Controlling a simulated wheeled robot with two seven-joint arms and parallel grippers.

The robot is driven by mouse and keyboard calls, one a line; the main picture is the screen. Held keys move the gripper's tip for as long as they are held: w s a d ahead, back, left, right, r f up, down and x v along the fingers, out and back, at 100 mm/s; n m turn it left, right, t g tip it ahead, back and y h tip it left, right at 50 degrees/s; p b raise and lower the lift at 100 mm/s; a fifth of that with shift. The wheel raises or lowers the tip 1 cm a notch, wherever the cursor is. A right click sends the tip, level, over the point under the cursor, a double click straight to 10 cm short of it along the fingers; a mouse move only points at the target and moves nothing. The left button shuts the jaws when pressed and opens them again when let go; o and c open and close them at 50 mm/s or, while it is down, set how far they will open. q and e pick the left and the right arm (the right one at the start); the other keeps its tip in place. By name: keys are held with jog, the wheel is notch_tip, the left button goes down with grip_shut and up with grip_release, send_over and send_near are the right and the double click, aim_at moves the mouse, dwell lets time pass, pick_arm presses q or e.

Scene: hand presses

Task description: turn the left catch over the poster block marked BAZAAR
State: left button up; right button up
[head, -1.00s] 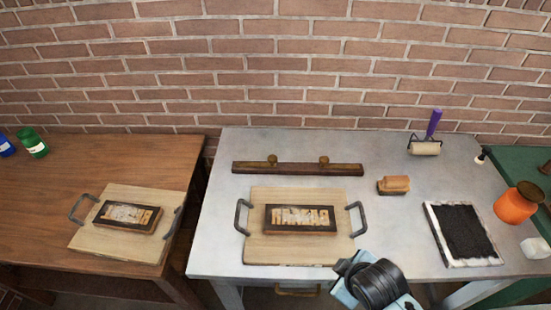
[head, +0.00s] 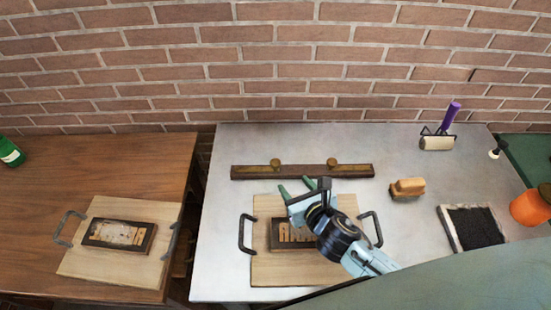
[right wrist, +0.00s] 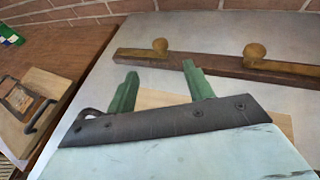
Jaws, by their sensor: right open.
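The left catch, a brass knob (head: 275,163), sits on a dark wooden bar (head: 303,171) at the back of the metal table; it also shows in the right wrist view (right wrist: 160,45). A matching right catch (head: 332,163) is on the same bar. A poster block (head: 285,237) with raised, reversed-looking letters lies on a board in front of the bar. My gripper and arm hide part of it, and I cannot read its whole word. My right gripper (head: 297,187) is open and empty, green fingers just in front of the bar, apart from the left catch. My left gripper is not in view.
The board (head: 262,270) has dark handles at both sides. A second lettered block (head: 120,235) lies on a board on the wooden table. A brush (head: 408,188), roller (head: 437,143), ink tray (head: 442,218) and orange jar (head: 530,207) stand to the right. The metal table's left part is bare.

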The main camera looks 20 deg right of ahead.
aim_at(276, 164)
jog(key=x, duration=0.4)
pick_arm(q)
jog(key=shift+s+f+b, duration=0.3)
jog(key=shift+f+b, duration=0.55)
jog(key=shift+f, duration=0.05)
pick_arm(e)
jog(key=x, duration=0.8)
jog(key=shift+w+f, duration=0.15)
jog(key=shift+w, duration=0.2)
grip_shut()
